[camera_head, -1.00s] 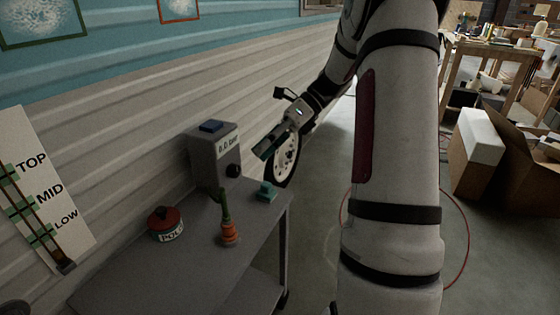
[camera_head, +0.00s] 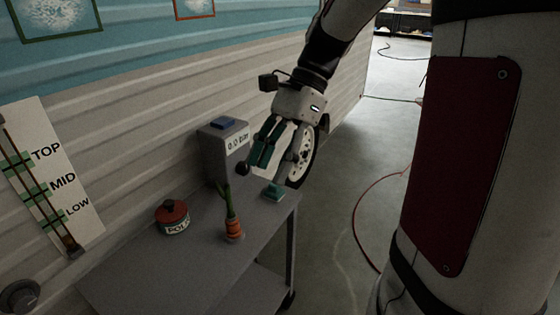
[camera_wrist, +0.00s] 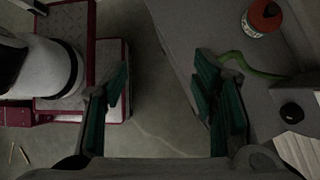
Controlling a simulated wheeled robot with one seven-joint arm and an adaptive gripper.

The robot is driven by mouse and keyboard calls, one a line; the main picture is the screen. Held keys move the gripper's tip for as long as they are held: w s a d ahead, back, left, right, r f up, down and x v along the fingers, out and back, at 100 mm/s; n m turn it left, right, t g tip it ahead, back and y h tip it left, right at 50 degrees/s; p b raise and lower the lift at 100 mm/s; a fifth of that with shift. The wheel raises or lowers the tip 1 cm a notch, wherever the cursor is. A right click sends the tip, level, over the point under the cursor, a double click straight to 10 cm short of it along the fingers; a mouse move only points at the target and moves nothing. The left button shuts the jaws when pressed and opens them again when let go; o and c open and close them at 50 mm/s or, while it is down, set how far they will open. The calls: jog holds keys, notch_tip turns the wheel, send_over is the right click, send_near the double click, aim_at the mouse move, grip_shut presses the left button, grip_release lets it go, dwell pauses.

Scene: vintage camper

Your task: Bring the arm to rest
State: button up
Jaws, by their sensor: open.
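My gripper (camera_head: 268,146) hangs above the back right part of the grey table, its teal fingers pointing down and left. In the wrist view my gripper (camera_wrist: 160,100) has its fingers wide apart with nothing between them, over the floor beside the table edge. It is close to the grey box (camera_head: 222,148) with the blue button and a gauge label, but I cannot tell whether they touch.
On the grey table (camera_head: 150,270) stand a red-topped tin (camera_head: 172,217) and an orange item with a green stem (camera_head: 233,228). The tin also shows in the wrist view (camera_wrist: 262,18). A TOP/MID/LOW gauge board (camera_head: 60,180) is on the camper wall. A red hose (camera_head: 358,222) lies on the floor.

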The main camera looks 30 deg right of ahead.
jog(key=shift+s+a, duration=0.1)
jog(key=shift+s, duration=0.15)
dwell(0.4)
jog(key=s+a+f+n+t+h, duration=0.15)
jog(key=s+n+h, duration=0.25)
jog(key=s+n, duration=0.55)
jog(key=s+a+f+n+h, duration=0.1)
jog(key=s+a+n+h, duration=0.2)
jog(key=s+n, duration=0.7)
notch_tip(320, 180, up, 23)
jog(key=s+t+p, duration=0.1)
jog(key=t+p, duration=0.2)
jog(key=p, duration=1.8)
jog(key=shift+a+f+m+t, duration=0.15)
jog(key=shift+a+m+t, duration=0.05)
jog(key=shift+m+t, duration=0.2)
